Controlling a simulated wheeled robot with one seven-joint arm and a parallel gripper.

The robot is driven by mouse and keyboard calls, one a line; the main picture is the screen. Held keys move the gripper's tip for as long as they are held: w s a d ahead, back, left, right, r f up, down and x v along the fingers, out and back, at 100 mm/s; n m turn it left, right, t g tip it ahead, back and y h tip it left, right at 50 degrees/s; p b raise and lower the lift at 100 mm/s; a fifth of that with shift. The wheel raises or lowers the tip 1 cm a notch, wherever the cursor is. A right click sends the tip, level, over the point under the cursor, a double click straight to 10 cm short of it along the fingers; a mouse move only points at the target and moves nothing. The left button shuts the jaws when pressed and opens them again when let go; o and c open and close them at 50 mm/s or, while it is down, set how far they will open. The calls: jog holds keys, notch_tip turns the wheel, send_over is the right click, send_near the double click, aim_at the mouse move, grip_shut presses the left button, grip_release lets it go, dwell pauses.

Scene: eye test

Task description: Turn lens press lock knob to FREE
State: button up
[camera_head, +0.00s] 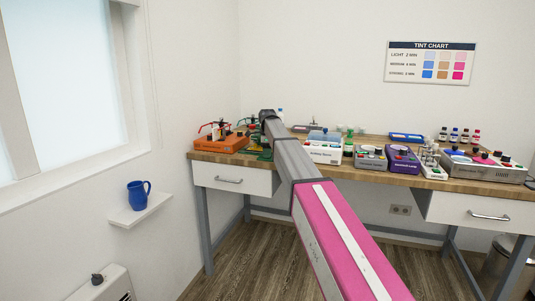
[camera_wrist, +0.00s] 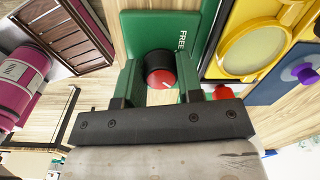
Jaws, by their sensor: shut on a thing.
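The lock knob (camera_wrist: 160,70), red on top with a dark side, sits on a green plate (camera_wrist: 150,28) in the wrist view. The word FREE is printed on the plate to the right of the knob. A short pale mark shows on the knob's lower right face. My gripper (camera_wrist: 158,76) has a finger on each side of the knob and is shut on it. In the head view, my arm's end is over the left part of the bench, and the fingers and knob are hidden behind it.
A yellow frame with a round lens (camera_wrist: 248,48) lies close right of my gripper. A magenta cylinder (camera_wrist: 22,85) and a slatted brown tray (camera_wrist: 65,35) are to the left. An orange device (camera_head: 222,144) stands on the wooden bench (camera_head: 205,156); several devices fill its right side.

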jog(key=n, duration=0.8)
jog(key=shift+n, duration=0.3)
jog(key=n, duration=0.8)
jog(key=shift+d+n, duration=0.1)
jog(key=shift+n, duration=0.5)
jog(key=o, duration=0.7)
jog(key=shift+c, duration=0.2)
jog(key=shift+r, duration=0.15)
